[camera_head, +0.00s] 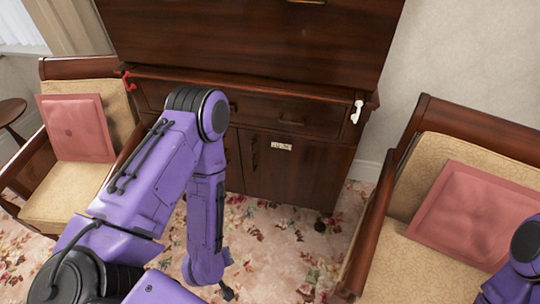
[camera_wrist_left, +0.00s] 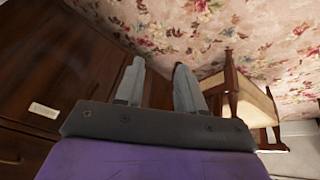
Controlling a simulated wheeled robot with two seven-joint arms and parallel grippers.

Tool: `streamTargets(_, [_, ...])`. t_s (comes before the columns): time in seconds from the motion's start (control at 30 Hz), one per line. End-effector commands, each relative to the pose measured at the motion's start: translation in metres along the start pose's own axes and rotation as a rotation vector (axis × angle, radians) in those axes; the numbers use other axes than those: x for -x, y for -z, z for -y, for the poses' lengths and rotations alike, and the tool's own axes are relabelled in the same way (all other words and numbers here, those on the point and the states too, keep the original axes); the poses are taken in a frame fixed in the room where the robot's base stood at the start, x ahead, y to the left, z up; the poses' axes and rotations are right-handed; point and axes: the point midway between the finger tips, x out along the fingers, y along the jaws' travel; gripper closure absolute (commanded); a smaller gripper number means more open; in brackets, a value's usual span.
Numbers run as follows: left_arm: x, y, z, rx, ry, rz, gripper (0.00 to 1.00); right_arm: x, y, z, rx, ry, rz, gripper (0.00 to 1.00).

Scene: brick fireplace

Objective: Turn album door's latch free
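A dark wooden cabinet has a lower right door (camera_head: 299,172) with a small pale label (camera_head: 281,146); its lettering is too small to read surely. A dark upright handle or latch (camera_head: 254,156) is at that door's left side. A white lever-like piece (camera_head: 356,112) is at the cabinet's right corner and a red one (camera_head: 128,81) at its left corner. In the left wrist view a pale label (camera_wrist_left: 44,110) shows on the cabinet. My left gripper (camera_wrist_left: 159,65) is open and empty, low in front of the cabinet. My right gripper is out of view.
Armchairs with pink cushions stand left (camera_head: 76,128) and right (camera_head: 475,210) of the cabinet. A drawer (camera_head: 270,112) is above the doors. My left arm hides part of the cabinet's left front. Flowered carpet (camera_head: 285,235) lies clear before the right door.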

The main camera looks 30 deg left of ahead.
Motion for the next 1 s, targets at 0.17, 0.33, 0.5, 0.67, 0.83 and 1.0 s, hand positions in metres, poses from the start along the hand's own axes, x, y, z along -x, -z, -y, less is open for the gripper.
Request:
streamTargets(0.17, [-0.113, 0.017, -0.092, 0.658, -0.289, 0.013, 0.62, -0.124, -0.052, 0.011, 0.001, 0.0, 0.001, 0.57])
streamTargets(0.33, [-0.151, 0.085, -0.167, 1.262, -0.634, 0.108, 0.62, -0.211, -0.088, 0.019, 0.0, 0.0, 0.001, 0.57])
streamTargets(0.5, [-0.153, 0.173, -0.193, 1.788, -1.016, 0.294, 0.62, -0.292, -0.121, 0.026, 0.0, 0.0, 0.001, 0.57])
streamTargets(0.67, [-0.139, 0.235, -0.176, 2.098, -1.296, 0.487, 0.62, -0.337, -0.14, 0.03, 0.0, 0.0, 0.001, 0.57])
streamTargets(0.83, [-0.126, 0.264, -0.162, 2.215, -1.421, 0.59, 0.62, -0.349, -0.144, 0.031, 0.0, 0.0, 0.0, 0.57])
streamTargets(1.0, [-0.131, 0.281, -0.173, 2.219, -1.427, 0.594, 0.62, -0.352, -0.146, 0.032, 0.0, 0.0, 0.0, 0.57])
